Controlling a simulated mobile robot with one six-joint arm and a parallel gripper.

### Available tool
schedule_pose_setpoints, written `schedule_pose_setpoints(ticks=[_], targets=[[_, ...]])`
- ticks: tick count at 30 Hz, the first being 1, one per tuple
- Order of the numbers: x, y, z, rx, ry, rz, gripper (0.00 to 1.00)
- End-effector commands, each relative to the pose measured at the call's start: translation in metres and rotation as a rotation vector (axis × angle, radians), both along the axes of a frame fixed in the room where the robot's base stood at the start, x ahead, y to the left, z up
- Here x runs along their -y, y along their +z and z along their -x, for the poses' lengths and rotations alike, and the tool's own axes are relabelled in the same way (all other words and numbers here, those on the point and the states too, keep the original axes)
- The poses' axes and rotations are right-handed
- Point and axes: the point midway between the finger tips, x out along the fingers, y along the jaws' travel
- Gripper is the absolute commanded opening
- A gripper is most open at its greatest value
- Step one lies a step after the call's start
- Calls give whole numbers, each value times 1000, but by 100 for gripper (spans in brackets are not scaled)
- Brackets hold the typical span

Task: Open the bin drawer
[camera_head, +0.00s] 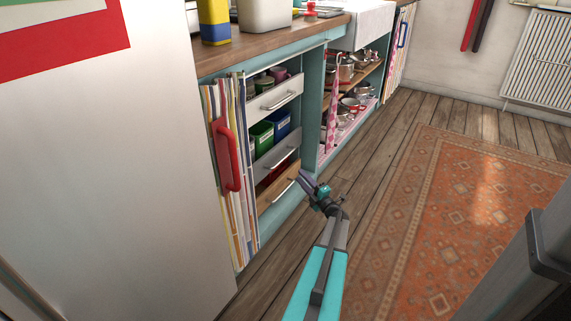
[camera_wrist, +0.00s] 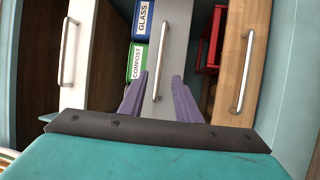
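The bin drawer is the middle one, with a light grey front (camera_head: 275,159) and a metal bar handle (camera_head: 281,158). A green bin (camera_head: 262,135) and a blue bin (camera_head: 279,124) show above its front. In the wrist view, turned sideways, their labels read COMPOST on the green bin (camera_wrist: 137,62) and GLASS on the blue bin (camera_wrist: 144,20). The drawer looks shut. My gripper (camera_head: 304,179) is in front of the drawers, low and to the right. Its purple fingers (camera_wrist: 161,76) are open and empty, one on each side of the grey drawer's handle (camera_wrist: 159,60) in view, apparently short of it.
A white drawer (camera_head: 275,98) is above and a wooden drawer (camera_head: 278,187) below, both with bar handles. Pan shelves (camera_head: 345,105) stand to the right. The rug (camera_head: 440,230) and floor are clear.

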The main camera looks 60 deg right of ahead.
Motion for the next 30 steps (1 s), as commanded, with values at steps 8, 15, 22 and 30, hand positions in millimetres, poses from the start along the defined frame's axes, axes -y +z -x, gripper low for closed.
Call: schedule_pose_setpoints(ticks=[8,15,22,30], targets=[[14,4,-28,1,-1,1,30],[28,10,-59,-1,-1,2,30],[41,16,-89,1,-1,1,30],[51,22,-111,1,-3,0,30]])
